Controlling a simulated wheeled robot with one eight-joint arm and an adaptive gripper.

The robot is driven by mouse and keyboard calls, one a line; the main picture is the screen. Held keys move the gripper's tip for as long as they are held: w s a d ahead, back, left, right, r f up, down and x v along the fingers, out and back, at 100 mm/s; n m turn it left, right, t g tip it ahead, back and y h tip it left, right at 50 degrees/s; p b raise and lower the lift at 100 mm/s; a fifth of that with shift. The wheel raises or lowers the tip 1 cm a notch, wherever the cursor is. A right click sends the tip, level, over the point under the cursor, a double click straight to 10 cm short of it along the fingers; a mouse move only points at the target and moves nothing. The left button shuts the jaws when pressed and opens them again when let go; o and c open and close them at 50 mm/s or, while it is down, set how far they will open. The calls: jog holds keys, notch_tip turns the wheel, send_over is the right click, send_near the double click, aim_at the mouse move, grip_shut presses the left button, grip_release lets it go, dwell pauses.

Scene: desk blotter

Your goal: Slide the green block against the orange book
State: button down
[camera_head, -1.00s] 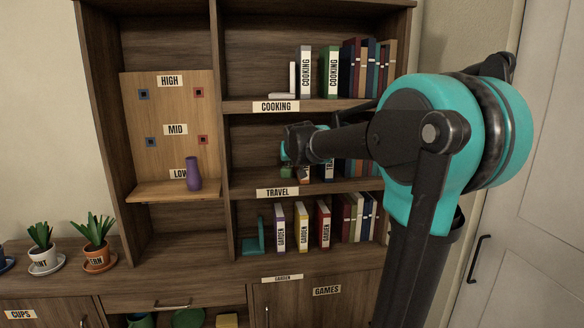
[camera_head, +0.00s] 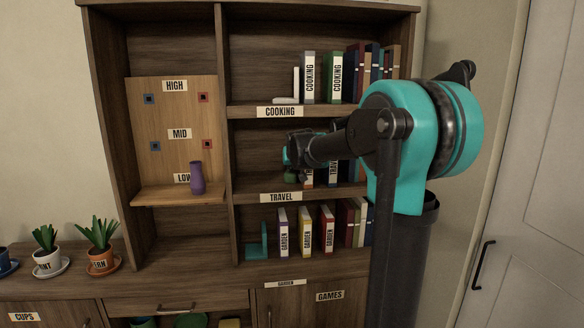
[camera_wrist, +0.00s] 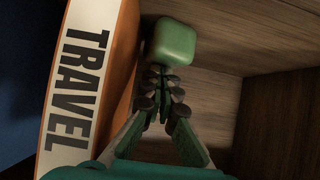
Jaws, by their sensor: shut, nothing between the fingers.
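The green block (camera_wrist: 176,42) stands on the travel shelf just past my fingertips in the wrist view. My gripper (camera_wrist: 162,74) is shut and empty, its tips at the near side of the block. The orange book (camera_wrist: 120,60), with a white TRAVEL label, stands upright at the left. The block's left side is close to the book; I cannot tell whether they touch. In the head view my gripper (camera_head: 290,158) is in front of the shelf and hides much of the orange book (camera_head: 308,179). The green block (camera_head: 291,178) shows just below it.
The shelf's wooden side wall (camera_wrist: 285,115) is on the right in the wrist view, with bare shelf between it and my fingers. More travel books (camera_head: 333,174) stand right of the orange book. The garden shelf below holds several books and a teal bookend (camera_head: 257,242).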

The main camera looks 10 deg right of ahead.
jog(key=shift+s+f, duration=0.3)
jog(key=shift+s, duration=0.6)
jog(key=shift+r, duration=0.1)
jog(key=shift+w+r, duration=0.1)
jog(key=shift+r, duration=0.5)
jog(key=s, duration=1)
jog(key=s+d+f+g, duration=0.2)
jog(key=s+f+g, duration=0.1)
jog(key=s+f, duration=1.2)
jog(key=s+d+f+g, duration=0.1)
jog(key=s+f+g, duration=0.3)
jog(key=s+f, duration=1.1)
jog(key=shift+s+d+f, duration=0.35)
jog(key=shift+s+d, duration=0.05)
jog(key=shift+s, duration=0.25)
